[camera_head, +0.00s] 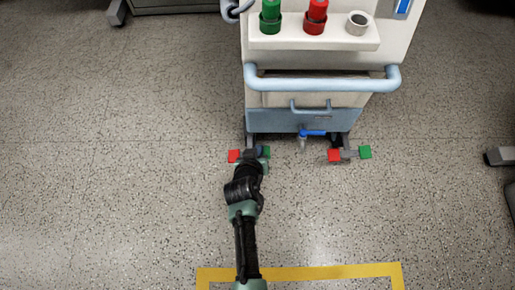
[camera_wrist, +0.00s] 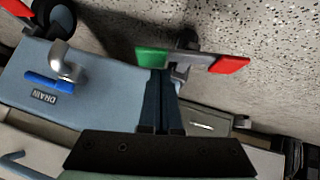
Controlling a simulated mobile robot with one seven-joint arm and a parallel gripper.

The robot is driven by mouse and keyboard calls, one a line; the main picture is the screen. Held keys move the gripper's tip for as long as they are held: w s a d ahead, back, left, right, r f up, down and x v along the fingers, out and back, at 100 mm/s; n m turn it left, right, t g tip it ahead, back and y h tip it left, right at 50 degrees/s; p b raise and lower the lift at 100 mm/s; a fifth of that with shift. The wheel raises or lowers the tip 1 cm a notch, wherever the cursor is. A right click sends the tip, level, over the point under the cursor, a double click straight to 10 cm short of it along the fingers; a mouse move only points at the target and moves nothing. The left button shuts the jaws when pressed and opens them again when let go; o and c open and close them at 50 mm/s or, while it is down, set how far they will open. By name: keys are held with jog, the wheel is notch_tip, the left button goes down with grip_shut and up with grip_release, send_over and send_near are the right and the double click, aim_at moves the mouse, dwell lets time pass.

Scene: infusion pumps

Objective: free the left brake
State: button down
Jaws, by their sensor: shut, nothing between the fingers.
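The left brake is a rocker at the cart's front left caster, with a red pedal (camera_head: 233,156) on the left and a green pedal (camera_head: 265,152) on the right. The wrist view looks from the other way up, with the green pedal (camera_wrist: 153,57) left of the red pedal (camera_wrist: 229,64); a grey lever joins them. My gripper (camera_wrist: 164,73) is shut and empty, its fingertips close by the green pedal's inner end. I cannot tell whether they touch. In the head view my arm partly covers this brake, and which pedal is down is unclear.
The right brake (camera_head: 348,154) has its own red and green pedals. A push handle (camera_head: 320,82) crosses above. A yellow floor line (camera_head: 300,273) lies in front; the floor around is clear.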

jog(key=shift+d+f+m+y+p, duration=0.15)
jog(key=shift+d+m+y+p, duration=0.25)
jog(key=shift+p, duration=0.45)
jog(key=shift+d+f, duration=0.1)
jog(key=shift+f, duration=0.05)
jog(key=shift+d+f+p, duration=0.35)
jog(key=shift+d+f, duration=0.05)
jog(key=shift+f, duration=0.1)
jog(key=shift+d+f, duration=0.1)
dwell(0.7)
